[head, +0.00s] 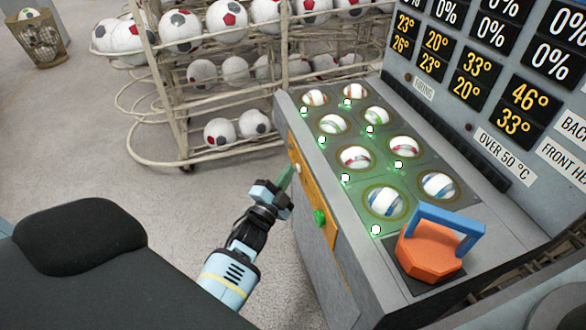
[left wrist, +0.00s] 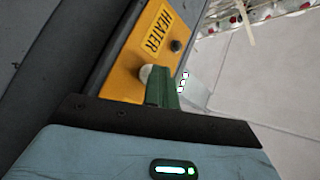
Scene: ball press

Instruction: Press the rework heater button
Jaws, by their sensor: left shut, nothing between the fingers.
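The yellow panel (head: 312,204) is on the side of the grey press. In the left wrist view the yellow panel (left wrist: 138,62) carries the word HEATER, a pale round button (left wrist: 148,73) and a small dark knob (left wrist: 177,46). My left gripper (head: 286,178) is shut and empty, its green fingertips at the panel's far end. In the left wrist view the shut fingers (left wrist: 162,88) partly cover the pale button; I cannot tell whether they touch it. A green button (head: 320,217) sits nearer on the panel. My right gripper is not in view.
Several balls sit in lit round seats on the press top (head: 350,218). An orange block with a blue handle (head: 431,256) stands at its near end. A wire rack (head: 160,75) of balls stands behind, and a bin (head: 40,42) at far left. The floor (head: 190,205) left of the press is clear.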

